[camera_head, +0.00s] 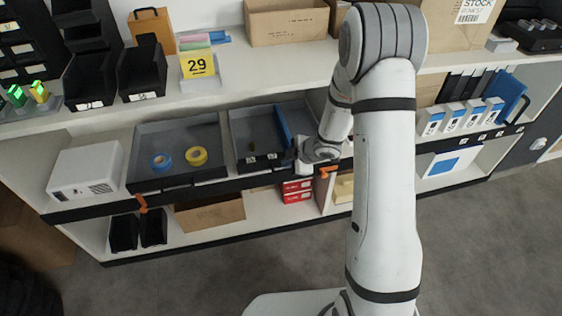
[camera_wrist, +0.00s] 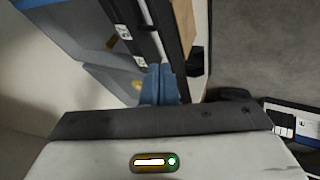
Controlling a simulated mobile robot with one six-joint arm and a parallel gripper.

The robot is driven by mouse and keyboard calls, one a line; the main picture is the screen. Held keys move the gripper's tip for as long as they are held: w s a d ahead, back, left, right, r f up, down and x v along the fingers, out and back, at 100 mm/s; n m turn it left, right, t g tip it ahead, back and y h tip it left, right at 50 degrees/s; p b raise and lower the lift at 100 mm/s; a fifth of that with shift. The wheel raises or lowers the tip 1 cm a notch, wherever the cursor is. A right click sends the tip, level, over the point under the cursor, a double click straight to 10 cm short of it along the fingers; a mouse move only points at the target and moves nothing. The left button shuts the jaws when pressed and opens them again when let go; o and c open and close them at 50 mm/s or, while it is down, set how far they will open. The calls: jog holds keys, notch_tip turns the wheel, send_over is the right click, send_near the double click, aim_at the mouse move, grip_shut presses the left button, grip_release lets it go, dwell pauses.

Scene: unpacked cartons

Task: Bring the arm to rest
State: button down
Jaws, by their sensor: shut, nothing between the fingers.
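My arm reaches from the lower right of the head view up and over toward the shelf. My gripper (camera_head: 292,156) is at the front right corner of a grey tray (camera_head: 240,128) on the middle shelf. In the wrist view its blue fingers (camera_wrist: 160,84) are together and empty, close to a black shelf edge with white labels (camera_wrist: 150,40). I cannot tell whether the fingers touch that edge.
Left of that tray, another grey tray (camera_head: 176,133) holds a blue tape roll (camera_head: 161,161) and a yellow one (camera_head: 196,156). A white box (camera_head: 87,171) stands at the far left. Orange clips (camera_head: 142,203) stick out at the shelf edge. The grey floor (camera_head: 290,255) in front is clear.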

jog(key=s+d+r+m+t+h+p, duration=0.1)
jog(key=s+d+r+m+h+p, duration=0.15)
jog(key=d+r+m, duration=0.6)
jog(key=s+d+r+m+t+h+p, duration=0.1)
jog(key=s+d+r+h+p, duration=0.2)
jog(key=r, duration=1.1)
jog(key=s+a+r+m+g+p, duration=0.1)
jog(key=s+r+m, duration=0.3)
jog(key=s, duration=0.6)
jog(key=s+a+r+m+g+p, duration=0.2)
jog(key=s+r+m+g+p, duration=0.1)
jog(key=s+r, duration=0.6)
jog(key=shift+s+m+p, duration=0.5)
jog(key=shift+s+m, duration=0.45)
jog(key=shift+m, duration=0.2)
